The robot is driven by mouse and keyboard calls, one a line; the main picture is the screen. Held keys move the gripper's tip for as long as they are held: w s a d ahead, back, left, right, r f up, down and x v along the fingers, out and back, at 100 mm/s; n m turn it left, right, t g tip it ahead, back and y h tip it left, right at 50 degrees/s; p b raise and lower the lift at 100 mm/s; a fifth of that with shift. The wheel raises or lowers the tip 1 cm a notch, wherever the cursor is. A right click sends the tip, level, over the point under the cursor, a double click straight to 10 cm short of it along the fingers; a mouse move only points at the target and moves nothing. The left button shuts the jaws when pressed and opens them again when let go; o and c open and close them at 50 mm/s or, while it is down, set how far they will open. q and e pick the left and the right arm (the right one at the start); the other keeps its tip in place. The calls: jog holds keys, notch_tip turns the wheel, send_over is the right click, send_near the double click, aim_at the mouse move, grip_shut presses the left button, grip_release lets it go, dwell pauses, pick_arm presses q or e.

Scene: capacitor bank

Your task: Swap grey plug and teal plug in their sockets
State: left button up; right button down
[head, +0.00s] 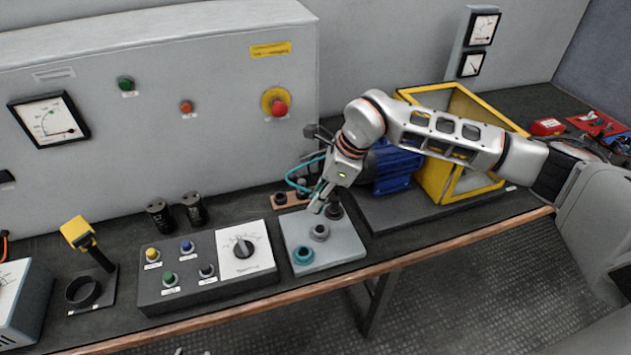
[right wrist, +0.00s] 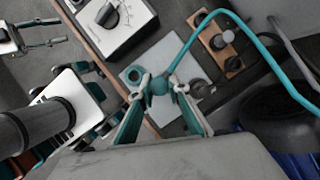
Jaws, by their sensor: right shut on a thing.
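My right gripper (head: 322,206) is shut on the teal plug (right wrist: 158,85), above the light grey socket plate (head: 345,248); the right wrist view shows its two fingers closed around it. A teal cable (right wrist: 185,45) runs from the plug. On the plate are a teal socket ring (head: 303,256), a grey socket ring (head: 319,232) and a dark one (head: 334,211), partly behind the fingers. The grey plug (right wrist: 227,37) seems to stand in the brown block (head: 280,200) behind the plate. My left gripper (right wrist: 62,32) appears open and empty, off the table's front edge.
A control box (head: 215,270) with buttons and a dial stands left of the plate. A yellow frame (head: 440,180) and blue part (head: 395,170) stand to the right. The grey cabinet (head: 200,100) closes off the back. The table's front edge (head: 300,292) is close.

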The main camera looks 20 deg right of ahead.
jog(key=shift+w+d+f, duration=0.1)
jog(key=shift+d+f, duration=0.3)
jog(key=shift+f, duration=0.4)
jog(key=b, duration=0.4)
send_over(314, 228)
jog(key=d, duration=0.1)
jog(key=shift+s+d+f, duration=0.1)
jog(key=shift+s+f, duration=0.1)
jog(key=shift+f, duration=1.1)
jog(key=shift+s+d+f, duration=0.1)
jog(key=shift+s+f, duration=0.05)
jog(key=shift+f, duration=1.1)
jog(key=shift+p, duration=0.3)
jog(key=shift+r, duration=0.1)
jog(key=shift+f+b, duration=0.55)
jog(key=shift+f, duration=0.8)
jog(key=c, duration=2)
grip_release()
jog(key=shift+o, duration=0.8)
